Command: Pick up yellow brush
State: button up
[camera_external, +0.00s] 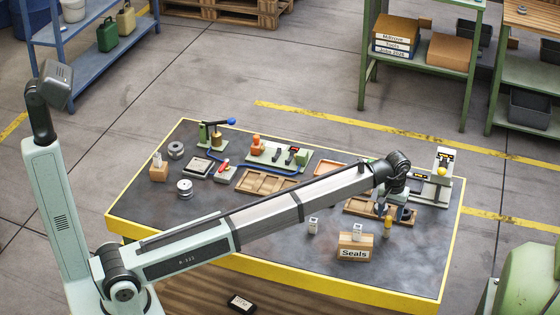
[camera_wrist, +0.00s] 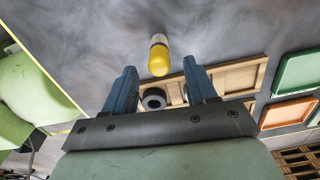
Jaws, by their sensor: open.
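A small upright yellow piece with a pale top, apparently the yellow brush (camera_external: 388,228), stands on the dark table top just right of the Seals box. In the wrist view the yellow brush (camera_wrist: 158,58) lies between and slightly beyond my fingertips, its pale end pointing away. My gripper (camera_external: 391,207) hangs close above it, near the right side of the table. In the wrist view my gripper (camera_wrist: 160,78) has its two blue fingers spread apart, with nothing held. Whether the fingers are at the brush's height cannot be told.
A wooden box labelled Seals (camera_external: 355,247) stands left of the brush, with a small white-labelled item (camera_external: 313,226) further left. A wooden tray (camera_wrist: 238,76) and a dark ring (camera_wrist: 153,98) lie near my fingers. A green-and-white fixture (camera_external: 444,165) stands at the right edge.

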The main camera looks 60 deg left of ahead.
aim_at(388, 224)
jog(key=shift+s+d+f, duration=0.1)
jog(key=shift+s+f, duration=0.05)
jog(key=shift+f, duration=2.45)
grip_shut()
